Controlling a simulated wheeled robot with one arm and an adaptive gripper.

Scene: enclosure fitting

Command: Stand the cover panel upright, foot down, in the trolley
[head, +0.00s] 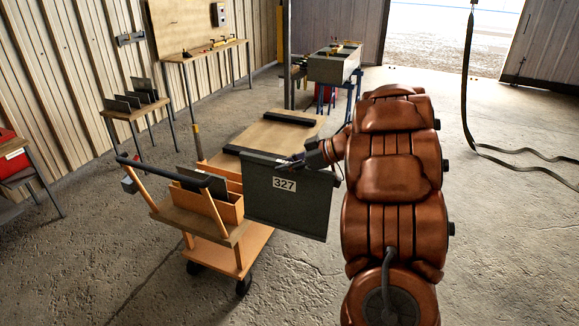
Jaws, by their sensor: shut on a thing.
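The cover panel (290,212) is a dark grey-green plate with a white label reading 327. It hangs roughly upright in the air, slightly tilted, its broad face toward the camera. My gripper (292,163) is shut on its upper edge, and the fingertips are small and dark here. The orange trolley (243,248) stands just left of the panel and partly behind it. On its deck is an orange open holder (228,211) with another dark panel (204,182) standing in it. I cannot tell which edge is the foot.
A wooden-topped surface (272,136) with black bars lies behind the panel. A small table (126,112) with dark plates stands left, and a bench (210,50) lines the wall. A grey box (333,68) sits on a blue stand behind. The floor right of my arm is mostly clear.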

